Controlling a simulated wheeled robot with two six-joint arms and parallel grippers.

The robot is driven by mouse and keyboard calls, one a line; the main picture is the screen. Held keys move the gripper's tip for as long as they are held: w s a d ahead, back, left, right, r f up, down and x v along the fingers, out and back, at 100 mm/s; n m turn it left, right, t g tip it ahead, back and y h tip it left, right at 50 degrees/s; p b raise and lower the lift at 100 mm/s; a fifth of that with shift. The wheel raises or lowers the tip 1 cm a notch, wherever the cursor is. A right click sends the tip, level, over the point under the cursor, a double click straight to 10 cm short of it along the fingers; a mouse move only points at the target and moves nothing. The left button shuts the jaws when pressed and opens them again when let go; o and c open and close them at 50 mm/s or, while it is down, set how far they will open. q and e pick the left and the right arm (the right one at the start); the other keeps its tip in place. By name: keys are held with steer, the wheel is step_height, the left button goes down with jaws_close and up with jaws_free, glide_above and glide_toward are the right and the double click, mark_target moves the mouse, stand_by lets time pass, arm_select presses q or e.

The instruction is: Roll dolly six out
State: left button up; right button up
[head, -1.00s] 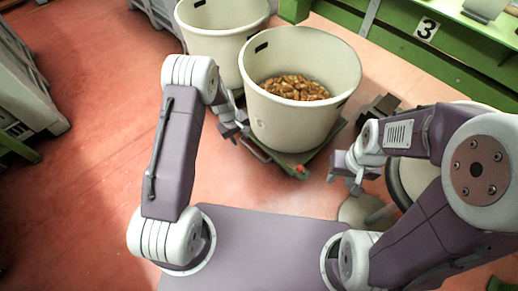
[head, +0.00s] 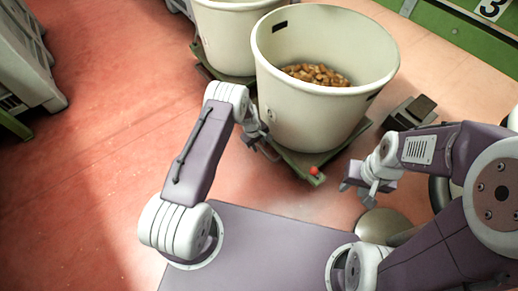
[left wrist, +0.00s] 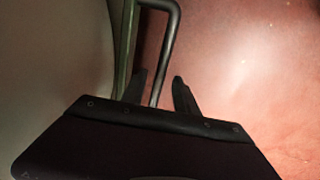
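No number shows on this dolly. My left gripper (head: 262,146) is at the dolly's front left side, partly hidden against the tub. In the left wrist view, a grey metal handle (left wrist: 172,40) runs down between the two dark fingers of my left gripper (left wrist: 161,88). The fingers are apart, with a gap beside the bar. My right gripper (head: 360,186) is empty, right of the dolly, its fingers apart.
A second cream tub (head: 226,38) on a dolly stands close behind on the left. A dark block-like object (head: 410,112) lies right of the tub. A green structure with a number 3 sign (head: 492,9) is at the back right. Red floor (head: 100,165) at left is clear.

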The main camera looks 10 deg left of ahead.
arm_select(q)
steer(key=shift+f, duration=0.2)
jaws_close()
stand_by(1.3)
